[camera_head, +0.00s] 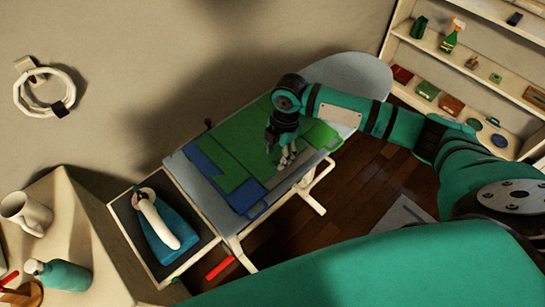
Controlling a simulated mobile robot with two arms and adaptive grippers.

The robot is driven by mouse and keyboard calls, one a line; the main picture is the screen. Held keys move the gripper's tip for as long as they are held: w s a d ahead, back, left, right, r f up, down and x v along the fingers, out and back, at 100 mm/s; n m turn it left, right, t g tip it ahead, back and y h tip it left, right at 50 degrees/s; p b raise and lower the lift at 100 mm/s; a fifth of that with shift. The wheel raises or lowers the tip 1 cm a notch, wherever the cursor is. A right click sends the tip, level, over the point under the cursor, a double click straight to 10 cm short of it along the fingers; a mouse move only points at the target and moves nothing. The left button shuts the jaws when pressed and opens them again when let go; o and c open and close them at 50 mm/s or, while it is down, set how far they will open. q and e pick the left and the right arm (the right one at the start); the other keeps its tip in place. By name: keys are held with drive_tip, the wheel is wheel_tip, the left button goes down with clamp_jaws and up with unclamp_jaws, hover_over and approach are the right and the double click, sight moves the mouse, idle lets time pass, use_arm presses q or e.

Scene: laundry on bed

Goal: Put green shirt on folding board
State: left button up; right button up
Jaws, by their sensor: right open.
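The green shirt (250,127) appears as a flat green area on the ironing board (357,75), overlapping blue parts. The folding board shows as blue panels (205,160) and a lighter green panel with a handle (322,134); where shirt ends and board begins is hard to tell. My right gripper (287,161) points down over the right part of the green area, with its fingers apart. I cannot tell whether the fingertips touch the cloth. The arm and gripper hide part of the green surface. My left gripper is out of view.
A blue iron (165,232) stands on a tray at the ironing board's left end. A table at lower left bears a mug (27,210) and a teal bottle (62,277). Shelves (470,75) with small items stand at upper right. Wooden floor shows below the board.

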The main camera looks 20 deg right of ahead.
wheel_tip(320, 180, up, 10)
drive_tip(key=d+b, duration=0.1)
drive_tip(key=shift+f, duration=0.2)
drive_tip(key=shift+d, duration=0.1)
drive_tip(key=shift+c, duration=0.2)
idle(0.9)
